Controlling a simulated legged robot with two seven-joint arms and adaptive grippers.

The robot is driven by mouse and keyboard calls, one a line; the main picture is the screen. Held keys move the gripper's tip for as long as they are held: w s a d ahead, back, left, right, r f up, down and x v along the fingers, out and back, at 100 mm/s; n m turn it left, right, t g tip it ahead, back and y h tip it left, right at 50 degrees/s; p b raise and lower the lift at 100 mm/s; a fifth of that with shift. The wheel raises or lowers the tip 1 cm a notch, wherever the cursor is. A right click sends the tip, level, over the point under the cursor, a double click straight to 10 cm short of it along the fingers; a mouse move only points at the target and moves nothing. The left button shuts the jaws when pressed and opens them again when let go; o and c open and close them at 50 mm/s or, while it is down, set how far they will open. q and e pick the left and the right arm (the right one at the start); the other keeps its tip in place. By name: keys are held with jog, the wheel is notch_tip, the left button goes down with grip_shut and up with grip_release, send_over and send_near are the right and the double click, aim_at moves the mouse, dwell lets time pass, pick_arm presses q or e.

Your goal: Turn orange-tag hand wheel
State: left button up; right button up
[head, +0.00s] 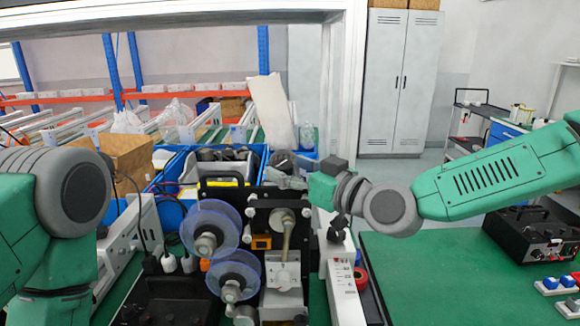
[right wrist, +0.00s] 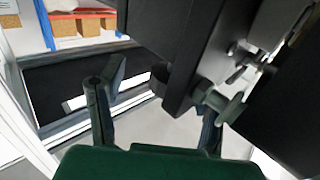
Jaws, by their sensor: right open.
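A dark coder machine (head: 247,195) stands in the middle of the head view, with two translucent blue reels (head: 210,228) on its left side. A small orange piece (head: 261,242) shows on its face; I cannot tell whether it is the wheel's tag. My right gripper (head: 285,176) reaches in from the right at the machine's top. In the right wrist view its two fingers (right wrist: 155,105) are spread apart, with a black machine plate between and above them. My left gripper is out of view.
Blue bins (head: 178,165) and a cardboard box (head: 118,150) stand behind the machine. A white rail unit (head: 343,275) stands close on its right. The green table (head: 430,280) is mostly clear, with a black box (head: 535,235) at its far right.

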jog(key=shift+a, duration=1)
jog(key=shift+c, duration=0.4)
jog(key=shift+s+a+r, duration=0.1)
jog(key=c, duration=1.2)
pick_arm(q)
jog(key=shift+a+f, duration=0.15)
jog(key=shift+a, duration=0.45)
pick_arm(e)
jog(key=shift+o, duration=0.2)
jog(key=shift+d, duration=0.2)
